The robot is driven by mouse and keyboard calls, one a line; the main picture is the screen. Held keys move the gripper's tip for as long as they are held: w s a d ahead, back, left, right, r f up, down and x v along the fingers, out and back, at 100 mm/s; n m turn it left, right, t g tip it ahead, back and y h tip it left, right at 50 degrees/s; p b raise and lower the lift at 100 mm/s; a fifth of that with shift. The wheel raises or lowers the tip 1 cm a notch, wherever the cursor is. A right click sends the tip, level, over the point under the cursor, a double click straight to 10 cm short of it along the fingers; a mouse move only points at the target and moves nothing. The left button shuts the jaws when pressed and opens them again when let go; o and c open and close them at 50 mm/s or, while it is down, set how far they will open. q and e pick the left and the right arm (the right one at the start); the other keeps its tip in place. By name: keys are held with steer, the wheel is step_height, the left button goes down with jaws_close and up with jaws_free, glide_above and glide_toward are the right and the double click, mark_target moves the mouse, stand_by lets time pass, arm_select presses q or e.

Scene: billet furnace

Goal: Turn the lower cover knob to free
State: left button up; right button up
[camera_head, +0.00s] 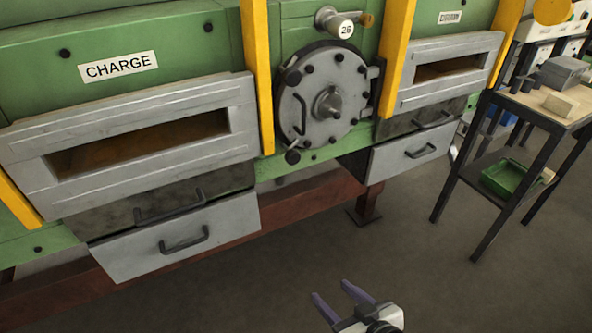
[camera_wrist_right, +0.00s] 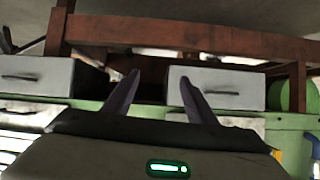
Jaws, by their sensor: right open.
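The round grey cover (camera_head: 324,98) is on the green furnace front between two yellow posts, with bolts around its rim and a hub in the middle. My left gripper is not in view.
A CHARGE slot (camera_head: 140,140) and a pulled-out grey drawer (camera_head: 175,240) are at left. Another slot and drawer (camera_head: 410,152) are right of the cover. A red beam (camera_head: 310,195) runs below. A side table (camera_head: 535,100) stands at right. The floor in front is clear.

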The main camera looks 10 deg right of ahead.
steer(key=w+r+t+b, duration=0.3)
steer(key=w+r, duration=0.4)
steer(key=w, duration=0.5)
steer(key=t+y+b, duration=0.1)
steer(key=t+b, duration=0.2)
glide_toward(295, 160)
steer(key=shift+n, duration=0.4)
steer(key=x, duration=0.9)
steer(key=shift+r, duration=0.1)
steer(key=c, duration=1.1)
